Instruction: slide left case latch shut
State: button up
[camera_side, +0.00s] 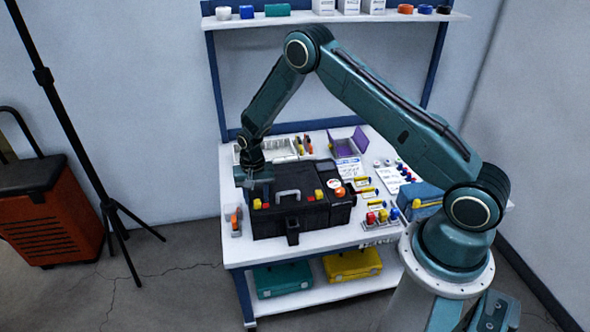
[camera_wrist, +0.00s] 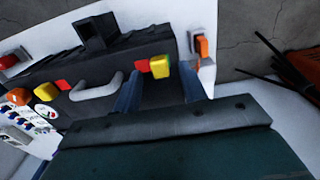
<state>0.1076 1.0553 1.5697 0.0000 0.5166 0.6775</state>
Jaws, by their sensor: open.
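The black case (camera_side: 300,220) sits closed on the white workbench, with a grey handle (camera_side: 288,194) on its front part. Its left latch (camera_side: 257,204) is yellow with a red patch to its right. In the wrist view this latch (camera_wrist: 160,66) shows between the fingertips, with the red patch (camera_wrist: 142,67) towards the left finger. The right latch (camera_side: 319,194) is also yellow and red. My gripper (camera_wrist: 159,75) is open and empty, over the left part of the case. I cannot tell whether a finger touches the latch.
An orange-and-grey item (camera_side: 236,219) lies on the bench just left of the case. Coloured parts (camera_side: 382,215) and a blue case (camera_side: 420,200) stand to the right. A white tray (camera_side: 245,152) and a purple box (camera_side: 345,143) are behind. A black tripod (camera_side: 115,207) stands left of the bench.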

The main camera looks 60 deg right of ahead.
aim_at(266, 206)
jog(key=shift+f, duration=0.8)
grip_shut()
jog(key=shift+s+d, duration=0.95)
jog(key=shift+s, duration=0.05)
grip_release()
